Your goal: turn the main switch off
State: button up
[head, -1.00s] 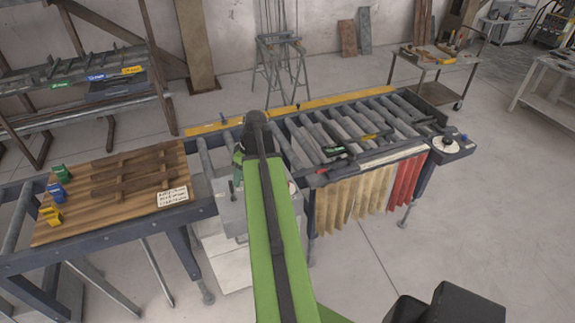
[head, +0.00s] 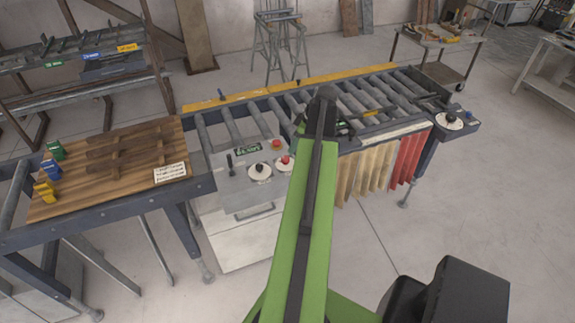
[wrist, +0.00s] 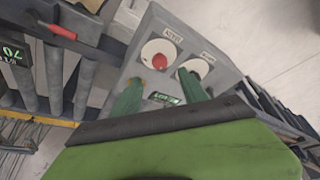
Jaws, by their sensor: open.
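A grey control box (head: 225,185) stands at the middle of the head view. On its top are a white dial with a red knob (head: 284,162) and a white dial with a black knob (head: 260,171). The right finger's tip partly covers the other dial (wrist: 198,67). In the head view my arm hides the gripper.
A roller conveyor (head: 350,100) runs behind and right. A wooden board (head: 100,195) lies to the left. Open floor is in front.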

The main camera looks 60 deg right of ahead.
aim_at(286, 158)
jog(key=b+x, duration=0.7)
jog(key=x, duration=0.2)
jog(key=shift+w+f, duration=0.1)
jog(key=shift+f, duration=0.15)
